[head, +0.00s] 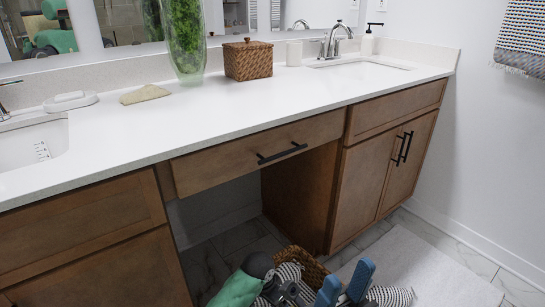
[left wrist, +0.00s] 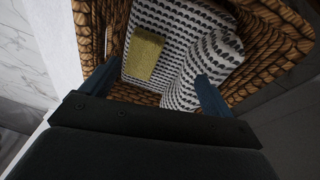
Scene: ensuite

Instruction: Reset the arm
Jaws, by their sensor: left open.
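The basket holds a black-and-white patterned cloth (left wrist: 180,22), a rolled patterned towel (left wrist: 205,70) and a yellow block (left wrist: 144,53). In the head view the basket (head: 308,268) is low on the floor by the vanity, partly hidden by my green and grey arm parts.
The white vanity counter (head: 240,115) carries a woven box (head: 248,60), a green-filled vase (head: 185,40), a folded cloth (head: 145,94) and a soap bottle (head: 368,42). Below are a drawer (head: 258,155), an open knee space and cabinet doors (head: 385,175). A light mat (head: 425,270) lies right.

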